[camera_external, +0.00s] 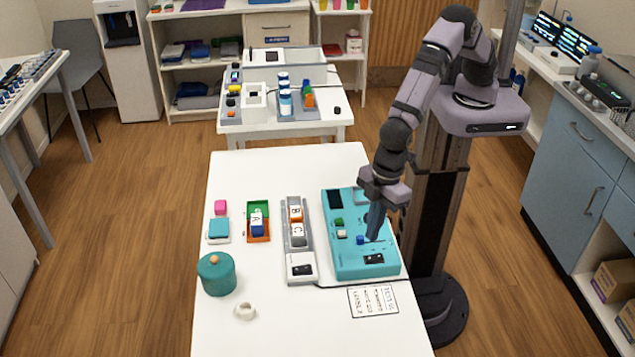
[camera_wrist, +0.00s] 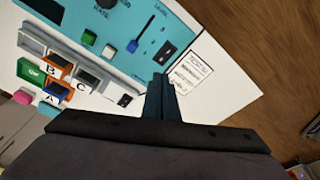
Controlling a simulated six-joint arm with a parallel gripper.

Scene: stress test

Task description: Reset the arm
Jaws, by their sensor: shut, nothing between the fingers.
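My gripper (camera_external: 375,222) points down over the right part of the teal device (camera_external: 345,262) on the white table. Its fingers are together and empty. In the wrist view my gripper (camera_wrist: 160,82) shows as closed dark fingers above the device's edge, beside a printed label sheet (camera_wrist: 190,72). The device has a dark screen (camera_external: 335,199), a green block (camera_external: 339,222), a white block (camera_external: 341,234) and a blue piece (camera_external: 360,240). I cannot tell whether the fingertips touch the device's surface.
The table's front is mostly clear.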

